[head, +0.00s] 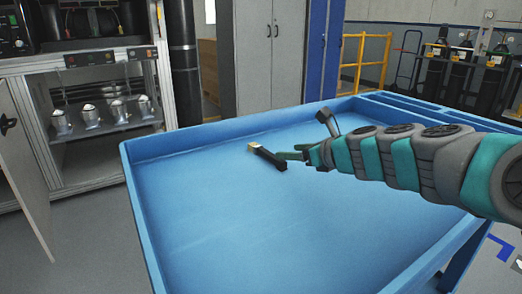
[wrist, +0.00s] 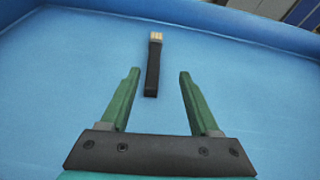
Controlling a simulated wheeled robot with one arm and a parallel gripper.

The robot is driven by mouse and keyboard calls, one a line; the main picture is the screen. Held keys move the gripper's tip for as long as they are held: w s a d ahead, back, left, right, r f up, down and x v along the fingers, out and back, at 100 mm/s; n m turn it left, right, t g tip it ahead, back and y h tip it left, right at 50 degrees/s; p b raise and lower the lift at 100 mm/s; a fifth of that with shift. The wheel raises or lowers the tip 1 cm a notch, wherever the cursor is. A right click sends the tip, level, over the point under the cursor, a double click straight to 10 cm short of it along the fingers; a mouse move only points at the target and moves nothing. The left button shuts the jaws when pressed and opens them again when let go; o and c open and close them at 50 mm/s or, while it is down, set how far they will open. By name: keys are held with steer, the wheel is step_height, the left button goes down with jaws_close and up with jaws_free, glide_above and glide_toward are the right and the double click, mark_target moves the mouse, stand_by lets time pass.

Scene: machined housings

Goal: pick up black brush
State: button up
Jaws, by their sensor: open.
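The black brush (head: 268,157) lies on the floor of the blue tray table, with its pale bristle end towards the back left in the head view. In the wrist view the brush (wrist: 153,68) lies lengthwise ahead, its bristles at the far end and its black handle end towards me. My gripper (head: 281,156) is beside the handle end in the head view. In the wrist view my gripper (wrist: 157,72) is open, its green fingers apart, with the handle end lined up with the gap between them. Nothing is held. Whether the fingertips are level with the brush, I cannot tell.
The blue tray table (head: 190,215) has raised rims and a bare floor around the brush. Narrow compartments (head: 425,110) run along its back right. A shelf cabinet (head: 100,125) with several metal parts stands at left. Grey cabinets (head: 270,55) and a yellow railing (head: 365,62) are behind.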

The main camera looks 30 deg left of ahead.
mark_target(269, 152)
steer(key=a, duration=0.1)
steer(key=a+f, duration=0.1)
steer(key=shift+s+a+m, duration=0.3)
steer(key=shift+w+a+f, duration=0.1)
steer(key=shift+a, duration=0.25)
steer(key=shift+w+x, duration=0.15)
steer(key=shift+x, duration=1.6)
steer(key=shift+w+x, duration=0.15)
steer(key=shift+x, duration=1.6)
steer(key=shift+d+f, duration=0.1)
steer(key=shift+d, duration=0.15)
steer(key=shift+c, duration=0.2)
jaws_close()
